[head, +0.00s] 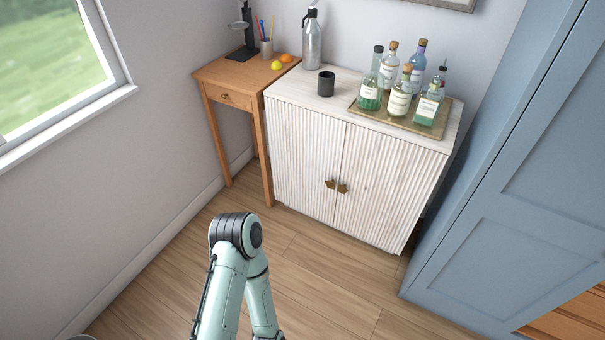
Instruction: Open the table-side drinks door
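The white ribbed drinks cabinet (300,92) stands against the back wall with both doors shut. Its table-side door (300,160) is the left one, beside the wooden table. A small brass knob (330,184) sits at that door's inner edge. The other door (385,190) has a matching knob (343,188) close beside it. A pale green arm of mine rises from the bottom edge, its dark-banded joint in front of the cabinet and apart from it. Neither gripper shows, so what they hold is hidden.
On the cabinet top stand a black cup (326,84), a metal bottle (312,45) and a brass tray (437,130) of several bottles. The wooden table (225,77) is close on the left, a blue cupboard (500,200) on the right. Floor before the doors is clear.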

